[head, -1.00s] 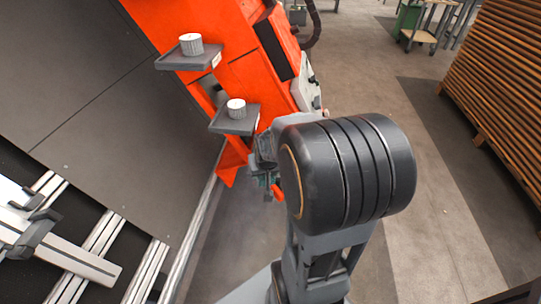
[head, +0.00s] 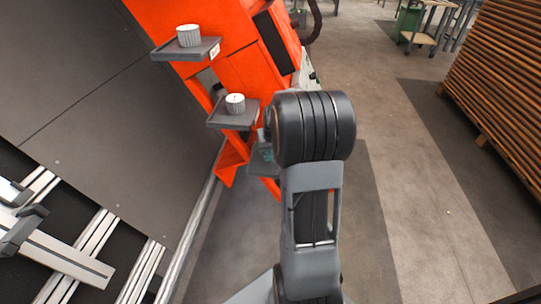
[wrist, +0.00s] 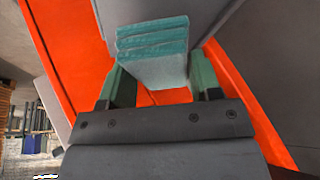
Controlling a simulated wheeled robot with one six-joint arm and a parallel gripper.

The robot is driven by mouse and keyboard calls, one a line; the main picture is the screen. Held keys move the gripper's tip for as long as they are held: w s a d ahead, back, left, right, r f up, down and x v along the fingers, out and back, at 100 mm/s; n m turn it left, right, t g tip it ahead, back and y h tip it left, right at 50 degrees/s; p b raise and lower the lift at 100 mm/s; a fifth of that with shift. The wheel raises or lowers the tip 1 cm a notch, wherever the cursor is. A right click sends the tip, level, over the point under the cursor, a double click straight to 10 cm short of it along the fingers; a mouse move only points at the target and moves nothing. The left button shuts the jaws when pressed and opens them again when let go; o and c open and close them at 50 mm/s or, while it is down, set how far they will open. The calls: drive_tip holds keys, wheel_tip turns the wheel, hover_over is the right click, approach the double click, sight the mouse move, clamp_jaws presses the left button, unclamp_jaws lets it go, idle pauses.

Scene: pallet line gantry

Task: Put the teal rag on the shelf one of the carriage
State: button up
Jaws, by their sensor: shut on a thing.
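The teal rag (wrist: 152,42) is a folded, layered block. My gripper (wrist: 160,78) is shut on it, with a green finger on each side, in the wrist view. In the head view only a small teal patch (head: 267,153) shows beside my arm, which hides most of the gripper. The orange carriage (head: 236,76) carries small grey shelves: an upper one (head: 205,50), a middle one (head: 240,118) and a low grey one (head: 261,167), partly hidden by my arm. The teal patch is at the low shelf; I cannot tell whether the rag touches it.
A white ribbed cup (head: 189,36) stands on the upper shelf and another (head: 235,104) on the middle shelf. A large dark panel (head: 90,100) and metal rails (head: 75,258) lie on the left. Stacked brown boards (head: 500,90) stand at right, with open floor (head: 410,200) between.

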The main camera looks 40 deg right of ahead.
wheel_tip(320, 180, down, 4)
drive_tip(key=shift+w+d+f+b, duration=0.1)
drive_tip(key=shift+w+b, duration=0.05)
drive_tip(key=shift+b, duration=0.8)
drive_tip(key=shift+r, duration=0.2)
drive_tip(key=o, duration=0.8)
drive_tip(key=shift+r, duration=0.1)
drive_tip(key=p+v, duration=0.4)
drive_tip(key=v, duration=0.7)
drive_tip(key=s+a+n, duration=0.1)
drive_tip(key=s+a, duration=0.3)
drive_tip(key=a, duration=0.3)
drive_tip(key=s+a+r+n+g+y, duration=0.1)
drive_tip(key=s+a, duration=0.4)
drive_tip(key=a, duration=0.2)
drive_tip(key=s+a+r+n, duration=0.1)
drive_tip(key=s+a+n, duration=0.1)
drive_tip(key=s+a, duration=0.3)
drive_tip(key=shift+a+y, duration=0.3)
drive_tip(key=shift+a, duration=0.6)
